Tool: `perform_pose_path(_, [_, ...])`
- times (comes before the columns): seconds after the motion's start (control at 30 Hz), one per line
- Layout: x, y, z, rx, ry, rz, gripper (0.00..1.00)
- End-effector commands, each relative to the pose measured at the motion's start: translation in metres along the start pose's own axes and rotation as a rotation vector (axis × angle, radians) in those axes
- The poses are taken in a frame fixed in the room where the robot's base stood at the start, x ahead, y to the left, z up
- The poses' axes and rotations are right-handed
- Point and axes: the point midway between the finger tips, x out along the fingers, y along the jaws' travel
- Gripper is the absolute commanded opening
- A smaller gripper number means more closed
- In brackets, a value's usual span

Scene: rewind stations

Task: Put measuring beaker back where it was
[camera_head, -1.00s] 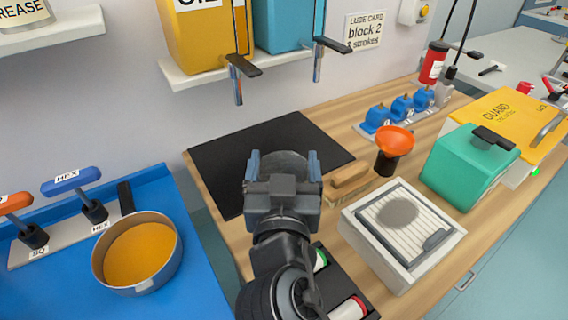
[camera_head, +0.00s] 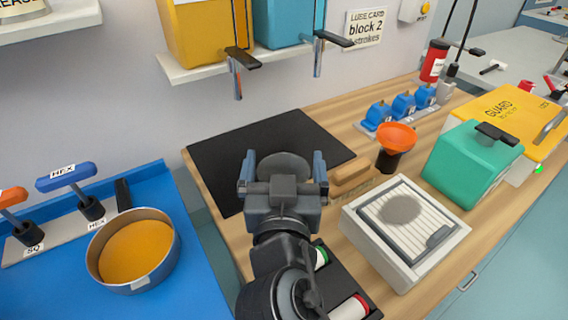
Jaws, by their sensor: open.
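My gripper (camera_head: 283,160) is open above the near right part of a black mat (camera_head: 225,165) on the wooden bench. A grey, rounded, see-through-looking thing (camera_head: 284,165) shows between the two fingers, with room on both sides. It may be the measuring beaker, seen from above; its lower part is hidden behind my gripper. I cannot tell whether it rests on the mat.
A tan block (camera_head: 350,178) lies just right of my gripper. Beyond are a white box with a grille (camera_head: 365,222), an orange funnel (camera_head: 397,136) and a green box (camera_head: 460,165). A pan (camera_head: 104,238) stands on the blue surface. Dispensers (camera_head: 200,40) hang above.

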Motion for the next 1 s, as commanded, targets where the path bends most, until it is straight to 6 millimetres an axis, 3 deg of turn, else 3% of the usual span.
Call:
perform_pose_path(0.13, [0.0,0.0,0.001,-0.003,-0.008,0.003,1.0])
perform_pose_path(0.3, [0.0,0.0,-0.015,-0.002,-0.006,0.002,1.0])
perform_pose_path(0.37, [-0.011,-0.002,-0.006,0.002,-0.007,-0.001,1.0])
perform_pose_path(0.7, [-0.06,-0.001,-0.008,0.001,-0.005,-0.001,1.0])
perform_pose_path(1.0, [-0.075,0.0,-0.01,-0.001,-0.003,0.001,1.0])
